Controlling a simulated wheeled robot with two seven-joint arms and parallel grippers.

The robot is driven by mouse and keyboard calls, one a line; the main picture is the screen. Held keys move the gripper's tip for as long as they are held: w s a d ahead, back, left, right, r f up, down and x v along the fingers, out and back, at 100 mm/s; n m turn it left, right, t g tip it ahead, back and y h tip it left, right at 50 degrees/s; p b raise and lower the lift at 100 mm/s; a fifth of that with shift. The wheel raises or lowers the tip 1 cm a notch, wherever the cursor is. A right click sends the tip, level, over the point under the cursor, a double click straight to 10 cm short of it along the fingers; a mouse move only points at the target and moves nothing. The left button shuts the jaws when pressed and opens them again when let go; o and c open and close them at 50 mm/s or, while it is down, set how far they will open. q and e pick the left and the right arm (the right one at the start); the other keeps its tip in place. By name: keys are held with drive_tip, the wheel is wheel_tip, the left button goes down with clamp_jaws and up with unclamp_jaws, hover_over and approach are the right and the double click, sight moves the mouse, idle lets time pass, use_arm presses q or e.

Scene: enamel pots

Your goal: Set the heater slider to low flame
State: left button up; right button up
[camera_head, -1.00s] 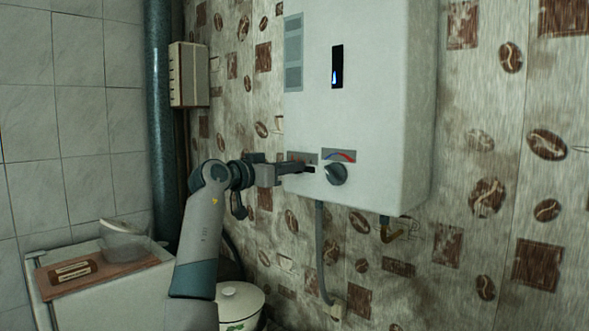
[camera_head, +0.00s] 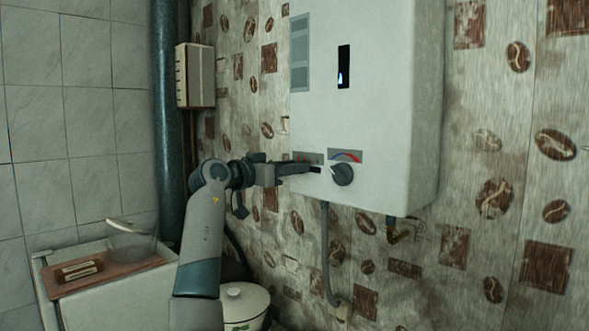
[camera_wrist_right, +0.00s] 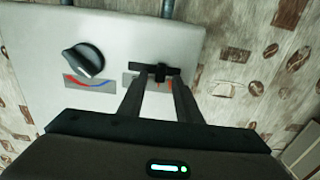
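The white heater (camera_head: 390,110) hangs on the wall and also fills the upper left of the right wrist view (camera_wrist_right: 115,30). Its dark slider (camera_wrist_right: 160,71) sits in a slot on a small grey panel, beside a round dark knob (camera_wrist_right: 84,61) with a red and blue arc. In the head view the slider (camera_head: 315,170) is small, partly hidden by the fingers. My right gripper (camera_head: 295,169) reaches it from the left. In the wrist view its two fingers (camera_wrist_right: 160,84) stand apart, tips just short of or at the slider; contact cannot be told. My left gripper is out of view.
A hose (camera_head: 326,250) hangs below the heater. A white pot (camera_head: 243,304) stands low beside my arm. At left, a white cabinet (camera_head: 125,295) bears a wooden board (camera_head: 115,276) and a clear bowl (camera_head: 132,240). A teal pipe (camera_head: 170,120) runs up the corner.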

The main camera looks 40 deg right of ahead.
drive_tip(key=s+a+b, duration=0.1)
drive_tip(key=a+b, duration=0.5)
drive_tip(key=a, duration=1)
drive_tip(key=shift+s+a, duration=0.2)
drive_tip(key=shift+a, duration=0.1)
drive_tip(key=shift+f, duration=0.1)
